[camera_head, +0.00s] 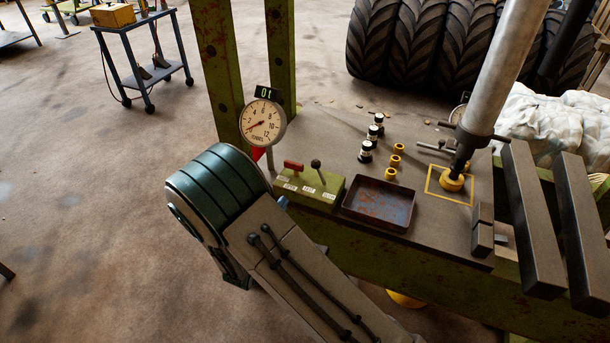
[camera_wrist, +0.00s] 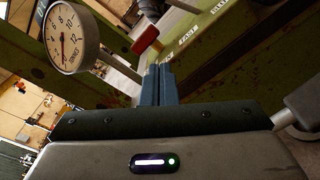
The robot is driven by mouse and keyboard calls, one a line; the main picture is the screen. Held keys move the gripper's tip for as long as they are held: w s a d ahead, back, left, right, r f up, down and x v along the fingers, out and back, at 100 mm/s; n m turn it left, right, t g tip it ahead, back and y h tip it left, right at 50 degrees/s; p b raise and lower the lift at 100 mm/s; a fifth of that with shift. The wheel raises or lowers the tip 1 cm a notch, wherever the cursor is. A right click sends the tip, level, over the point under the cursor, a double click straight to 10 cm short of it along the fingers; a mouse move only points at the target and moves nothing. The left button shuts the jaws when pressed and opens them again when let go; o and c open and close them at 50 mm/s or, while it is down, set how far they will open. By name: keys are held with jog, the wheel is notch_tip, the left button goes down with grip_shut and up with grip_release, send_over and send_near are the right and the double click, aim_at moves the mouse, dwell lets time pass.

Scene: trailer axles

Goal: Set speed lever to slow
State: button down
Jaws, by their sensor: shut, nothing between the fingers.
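A green control box (camera_head: 318,192) stands on the press table and carries two levers. One lever has a red grip (camera_head: 293,165); the other is a thin lever with a dark ball knob (camera_head: 316,164). In the head view my arm hides most of the gripper, near the box's front left side.
A round dial gauge (camera_head: 263,123) stands behind the box, with a display reading 0t above it. A rusty tray (camera_head: 379,203) is right of the box. Black and yellow small parts, a slanted steel cylinder (camera_head: 503,70) and dark bars (camera_head: 533,215) lie farther right.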

aim_at(296, 187)
jog(key=p+x, duration=0.1)
jog(key=x, duration=0.9)
jog(key=shift+w, duration=0.1)
jog(key=shift+d+r+p, duration=0.4)
jog(key=shift+d+r, duration=0.55)
jog(key=shift+r, duration=0.15)
jog(key=shift+d+r, duration=0.35)
jog(key=shift+d, duration=0.15)
jog(key=shift+a, duration=0.1)
